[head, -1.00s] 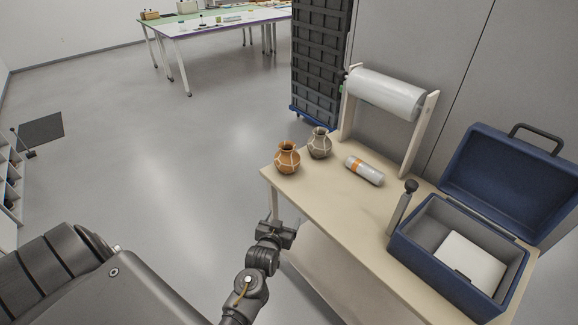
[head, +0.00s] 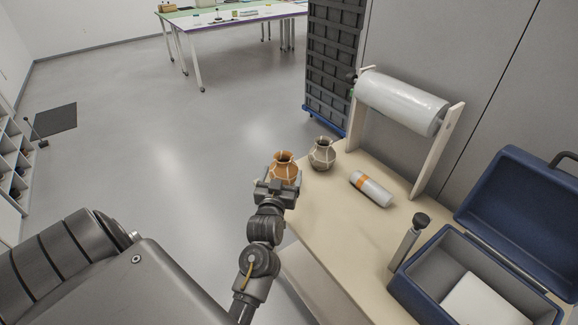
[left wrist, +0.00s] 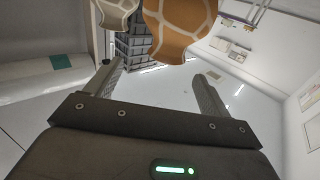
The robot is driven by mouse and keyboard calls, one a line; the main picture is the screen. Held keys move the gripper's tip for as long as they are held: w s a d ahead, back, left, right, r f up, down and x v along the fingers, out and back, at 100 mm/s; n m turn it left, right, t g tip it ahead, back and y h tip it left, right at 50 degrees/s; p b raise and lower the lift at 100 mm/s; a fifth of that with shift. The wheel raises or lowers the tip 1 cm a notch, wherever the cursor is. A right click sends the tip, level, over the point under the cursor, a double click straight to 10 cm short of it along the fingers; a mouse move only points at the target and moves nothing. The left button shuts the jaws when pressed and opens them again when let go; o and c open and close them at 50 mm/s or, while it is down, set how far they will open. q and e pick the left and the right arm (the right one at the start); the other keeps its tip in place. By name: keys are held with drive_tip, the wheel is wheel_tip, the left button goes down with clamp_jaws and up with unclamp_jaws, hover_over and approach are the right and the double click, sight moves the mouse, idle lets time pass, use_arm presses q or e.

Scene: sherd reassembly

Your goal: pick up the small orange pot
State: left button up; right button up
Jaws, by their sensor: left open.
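The small orange pot (head: 285,162) stands at the left end of the beige table in the head view, with pale lines across its body. Its lower part is hidden behind my left gripper (head: 277,186). In the left wrist view the orange pot (left wrist: 182,28) shows at the top, beyond and above the two fingers. My left gripper also shows there (left wrist: 155,85), with its fingers spread and nothing between them. I cannot tell if it touches the pot. My right gripper is not in view.
A grey pot (head: 322,154) stands close to the right of the orange one. A white roll with an orange band (head: 371,188), a large film roll on a stand (head: 402,101), an upright dark-topped tool (head: 408,243) and an open blue case (head: 440,262) are farther right. Floor lies left.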

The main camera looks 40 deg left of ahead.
sight(285, 152)
use_arm(q)
drive_tip(key=shift+w+a+r, duration=0.3)
drive_tip(key=shift+w+a, duration=0.25)
drive_tip(key=x, duration=0.3)
drive_tip(key=shift+w+a+f, duration=0.15)
drive_tip(key=shift+a+f, duration=0.1)
drive_tip(key=shift+a, duration=0.05)
drive_tip(key=shift+w+r, duration=0.1)
drive_tip(key=shift+w+a+p, duration=0.15)
drive_tip(key=shift+p, duration=0.15)
drive_tip(key=x, duration=0.4)
drive_tip(key=shift+w+a+f+p, duration=0.15)
drive_tip(key=shift+a+f+p, duration=0.1)
drive_tip(key=shift+f+p, duration=0.1)
drive_tip(key=shift+w+a, duration=0.1)
drive_tip(key=shift+w, duration=0.1)
clamp_jaws()
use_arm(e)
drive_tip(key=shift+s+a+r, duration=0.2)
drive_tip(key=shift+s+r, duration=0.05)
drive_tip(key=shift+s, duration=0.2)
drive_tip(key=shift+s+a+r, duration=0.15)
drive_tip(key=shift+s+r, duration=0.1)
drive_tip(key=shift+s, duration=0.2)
